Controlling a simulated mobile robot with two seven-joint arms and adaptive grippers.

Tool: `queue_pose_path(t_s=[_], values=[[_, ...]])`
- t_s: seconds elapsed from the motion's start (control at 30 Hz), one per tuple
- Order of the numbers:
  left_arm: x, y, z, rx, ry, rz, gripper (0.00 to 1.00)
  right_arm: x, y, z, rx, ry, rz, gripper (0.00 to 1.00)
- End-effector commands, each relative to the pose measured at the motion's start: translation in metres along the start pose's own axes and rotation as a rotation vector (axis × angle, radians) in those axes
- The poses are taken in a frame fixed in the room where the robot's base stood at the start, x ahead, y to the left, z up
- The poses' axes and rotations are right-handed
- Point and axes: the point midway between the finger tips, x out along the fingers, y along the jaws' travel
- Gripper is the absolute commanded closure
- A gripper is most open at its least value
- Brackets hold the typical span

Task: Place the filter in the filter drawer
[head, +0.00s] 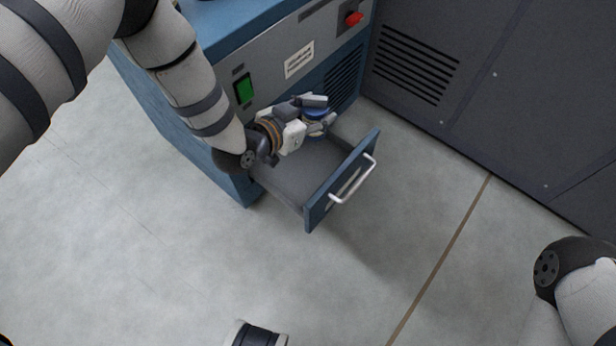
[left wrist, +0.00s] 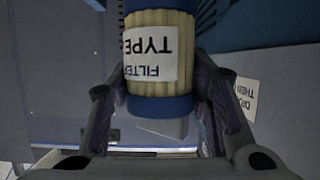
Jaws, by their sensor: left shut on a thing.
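The filter (left wrist: 160,58) has a cream pleated body, blue end bands and a white label that reads upside down in the left wrist view. My left gripper (head: 318,113) is shut on it, one finger on each side. The drawer is pulled open, grey inside, with a blue front and a silver handle. I cannot tell whether the filter touches the drawer floor. My right gripper is not in view.
The blue and grey machine (head: 222,165) holds the drawer and carries a green switch (head: 244,88) and a red knob (head: 354,19). A dark vented cabinet (head: 480,85) stands close to the right. The floor (head: 400,235) before the drawer is clear.

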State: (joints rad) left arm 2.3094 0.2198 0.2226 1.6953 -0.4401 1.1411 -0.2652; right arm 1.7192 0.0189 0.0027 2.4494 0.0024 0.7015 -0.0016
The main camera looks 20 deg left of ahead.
Motion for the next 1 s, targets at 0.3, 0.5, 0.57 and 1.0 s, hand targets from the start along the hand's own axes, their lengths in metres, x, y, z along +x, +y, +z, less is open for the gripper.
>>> queue_pose_path(t_s=[0.3,0.5,0.57,1.0], values=[[0.056,-0.02,0.065,-0.073,0.001,-0.179,0.85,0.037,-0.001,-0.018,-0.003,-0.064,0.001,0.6],[0.071,-0.02,0.104,-0.074,-0.003,-0.183,0.85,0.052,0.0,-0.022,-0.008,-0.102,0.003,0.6],[0.076,-0.021,0.113,-0.074,-0.002,-0.183,0.85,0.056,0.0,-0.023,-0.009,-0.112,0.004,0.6],[0.092,-0.021,0.151,-0.072,0.004,-0.181,0.85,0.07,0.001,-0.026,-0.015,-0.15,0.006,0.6]])
